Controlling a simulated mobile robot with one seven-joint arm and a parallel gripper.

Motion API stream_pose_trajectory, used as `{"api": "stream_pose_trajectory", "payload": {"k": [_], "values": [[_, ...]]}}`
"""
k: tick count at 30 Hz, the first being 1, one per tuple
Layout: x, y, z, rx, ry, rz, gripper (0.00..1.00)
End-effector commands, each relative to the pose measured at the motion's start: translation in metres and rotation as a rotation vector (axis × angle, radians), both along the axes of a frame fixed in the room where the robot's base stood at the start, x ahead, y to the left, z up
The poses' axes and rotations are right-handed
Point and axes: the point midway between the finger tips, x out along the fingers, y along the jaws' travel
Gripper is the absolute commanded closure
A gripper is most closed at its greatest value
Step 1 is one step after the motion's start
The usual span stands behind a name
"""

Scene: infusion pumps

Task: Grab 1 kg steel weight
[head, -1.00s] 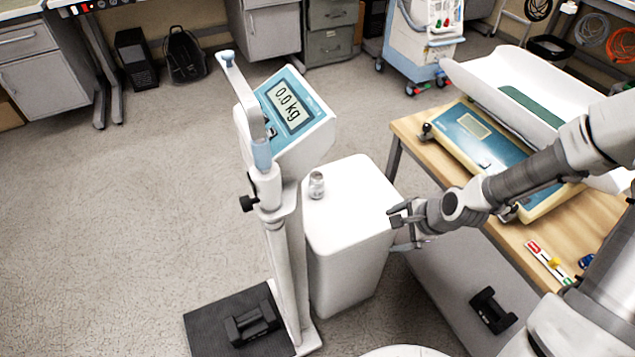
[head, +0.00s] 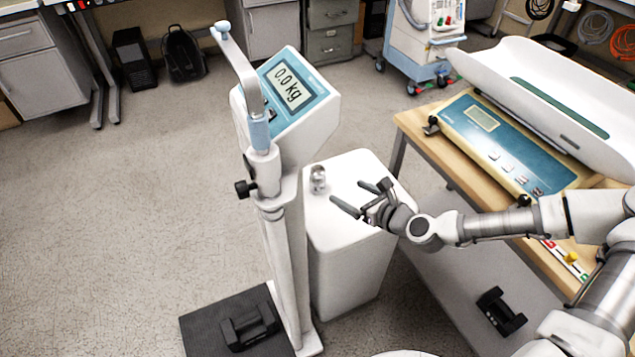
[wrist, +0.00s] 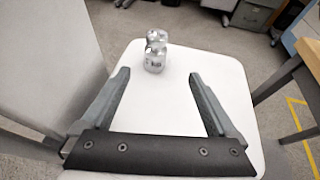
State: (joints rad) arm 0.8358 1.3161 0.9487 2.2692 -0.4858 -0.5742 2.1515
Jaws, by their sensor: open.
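The steel weight (head: 318,179) is a small shiny cylinder with a knob on top. It stands upright on the white stand (head: 345,222), near the left edge of its top. In the wrist view the weight (wrist: 155,54) shows beyond the fingertips, a little left of the middle between them. My gripper (head: 346,196) is open and empty over the right part of the stand's top. Its fingers point left towards the weight, apart from it. The open fingers also show in the wrist view (wrist: 158,74).
A scale column with a display (head: 287,92) reading 0.0 kg stands close left of the stand. A dark dumbbell (head: 250,327) lies on its black platform (head: 205,325). A wooden table (head: 412,122) with a baby scale (head: 490,145) is at right. The stand's top around the weight is clear.

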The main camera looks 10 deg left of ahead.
Motion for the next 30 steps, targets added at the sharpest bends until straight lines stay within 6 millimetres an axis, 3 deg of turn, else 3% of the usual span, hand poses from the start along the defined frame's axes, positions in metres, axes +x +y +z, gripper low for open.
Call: {"api": "stream_pose_trajectory", "payload": {"k": [15, 23, 30], "values": [[0.052, 0.057, -0.034, -0.004, -0.002, 0.003, 0.06], [0.060, 0.067, -0.040, -0.005, -0.001, 0.004, 0.06], [0.071, 0.091, -0.054, -0.005, -0.004, 0.005, 0.06]]}}
